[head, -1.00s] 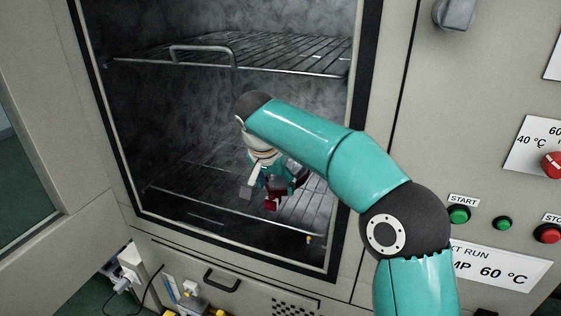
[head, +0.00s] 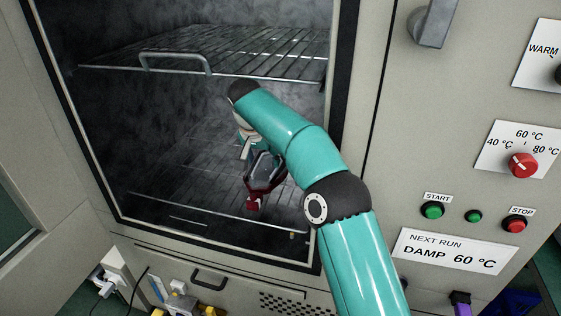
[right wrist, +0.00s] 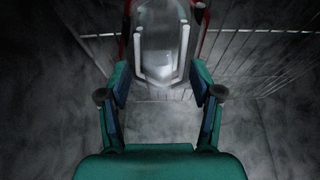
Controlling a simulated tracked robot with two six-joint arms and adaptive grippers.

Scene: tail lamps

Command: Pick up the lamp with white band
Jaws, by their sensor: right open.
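A tail lamp (head: 264,180) with a grey lens and dark red edges is inside the open chamber, over the lower rack, partly hidden behind my right arm. In the right wrist view the lamp (right wrist: 160,62) shows a clear grey body, a white U-shaped band and red sides. My right gripper (right wrist: 160,80) is open, its two fingers apart on either side of the lamp's near end. I cannot tell whether they touch it. In the head view the right gripper is mostly hidden by its own arm. My left gripper is not in view.
The upper wire rack (head: 230,52) with a front handle is above my right arm. The lower rack (head: 175,180) spans the chamber floor. The chamber's frame edges bound the opening. The control panel with START button (head: 432,210) and STOP button (head: 515,226) is to the right.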

